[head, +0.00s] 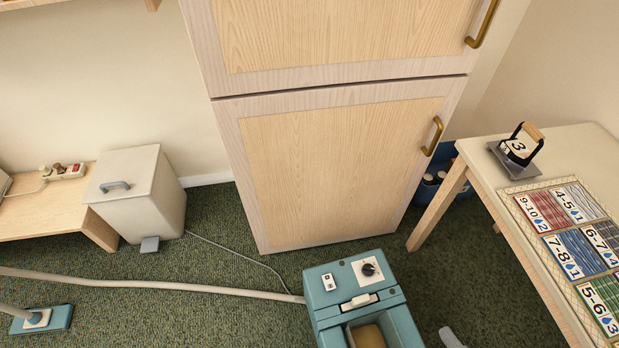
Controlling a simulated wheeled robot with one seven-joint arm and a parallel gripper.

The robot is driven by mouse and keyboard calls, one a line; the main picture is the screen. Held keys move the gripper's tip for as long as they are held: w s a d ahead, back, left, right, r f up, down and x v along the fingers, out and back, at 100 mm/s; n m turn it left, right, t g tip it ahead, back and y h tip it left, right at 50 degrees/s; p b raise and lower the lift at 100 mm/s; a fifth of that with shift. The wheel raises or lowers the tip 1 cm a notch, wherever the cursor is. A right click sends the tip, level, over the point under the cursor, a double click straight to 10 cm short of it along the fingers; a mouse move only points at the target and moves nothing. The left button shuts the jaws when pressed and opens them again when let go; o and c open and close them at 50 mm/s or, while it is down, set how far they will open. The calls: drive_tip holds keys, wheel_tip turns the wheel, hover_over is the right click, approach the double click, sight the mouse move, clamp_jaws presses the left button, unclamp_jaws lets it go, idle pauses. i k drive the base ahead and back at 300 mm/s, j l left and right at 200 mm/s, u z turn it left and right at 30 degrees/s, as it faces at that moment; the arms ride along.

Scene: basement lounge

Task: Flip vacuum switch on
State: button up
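The vacuum (318,317) is a teal box on the green carpet at the bottom centre, cut off by the lower edge. On its top is a small white switch plate (327,282) with dark marks; its on or off position is too small to tell. A black dial (368,269) on a white plate sits to its right, and a pale latch (360,300) is in front. A pale hose (180,286) runs from the vacuum to the left, and a teal floor head (55,319) lies at the lower left. My gripper is not in view.
A tall wooden cabinet (340,170) stands behind the vacuum. A pale table (520,240) with cards is at the right. A lidded bin (150,195) and a low bench (50,219) with a power strip (65,172) are at the left. A thin cord (235,250) crosses the carpet.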

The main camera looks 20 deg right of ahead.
sight(328, 280)
drive_tip(key=k+j+z, duration=0.35)
drive_tip(key=k+j, duration=0.35)
drive_tip(key=k, duration=0.05)
